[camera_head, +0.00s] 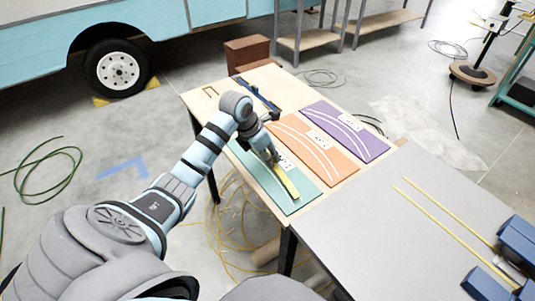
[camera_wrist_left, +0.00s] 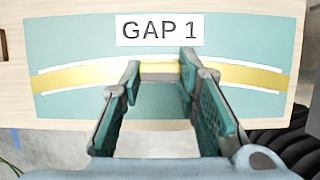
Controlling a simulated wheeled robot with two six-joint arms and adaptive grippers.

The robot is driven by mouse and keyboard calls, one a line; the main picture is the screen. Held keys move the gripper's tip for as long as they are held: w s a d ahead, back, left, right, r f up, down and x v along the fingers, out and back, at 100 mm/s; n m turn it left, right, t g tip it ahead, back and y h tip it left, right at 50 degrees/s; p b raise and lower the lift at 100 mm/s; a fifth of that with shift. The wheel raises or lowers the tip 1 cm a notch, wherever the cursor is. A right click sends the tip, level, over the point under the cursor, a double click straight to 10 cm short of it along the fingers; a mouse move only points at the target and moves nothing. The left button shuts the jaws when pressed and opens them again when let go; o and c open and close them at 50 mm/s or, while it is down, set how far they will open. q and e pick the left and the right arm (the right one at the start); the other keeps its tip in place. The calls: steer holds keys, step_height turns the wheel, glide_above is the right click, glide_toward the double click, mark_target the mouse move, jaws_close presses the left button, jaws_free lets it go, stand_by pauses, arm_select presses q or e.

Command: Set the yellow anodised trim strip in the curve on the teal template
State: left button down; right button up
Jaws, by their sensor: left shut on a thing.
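The yellow trim strip (camera_wrist_left: 75,77) lies along the curved band between the white lines on the teal template (camera_wrist_left: 70,40) in the left wrist view. It bows gently, and its ends reach near the template's left and right edges. Whether it rests on the surface or hovers just above cannot be told. The template (camera_head: 262,180) also shows in the head view, with part of the strip (camera_head: 288,184). My left gripper (camera_wrist_left: 160,68) is shut on the strip's middle, below the "GAP 1" label (camera_wrist_left: 160,29). The fingers hide short parts of strip and lines. My right gripper is out of view.
Orange (camera_head: 313,147) and purple (camera_head: 344,130) templates lie beside the teal one on the wooden table (camera_head: 205,100). A grey table (camera_head: 365,240) at the right front carries long yellow strips (camera_head: 448,217) and blue blocks (camera_head: 518,240). Cables lie on the floor.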

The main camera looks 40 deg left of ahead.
arm_select(q)
steer(key=shift+f+b, duration=0.5)
steer(key=shift+f, duration=0.2)
stand_by(0.8)
steer(key=c, duration=1.1)
jaws_free()
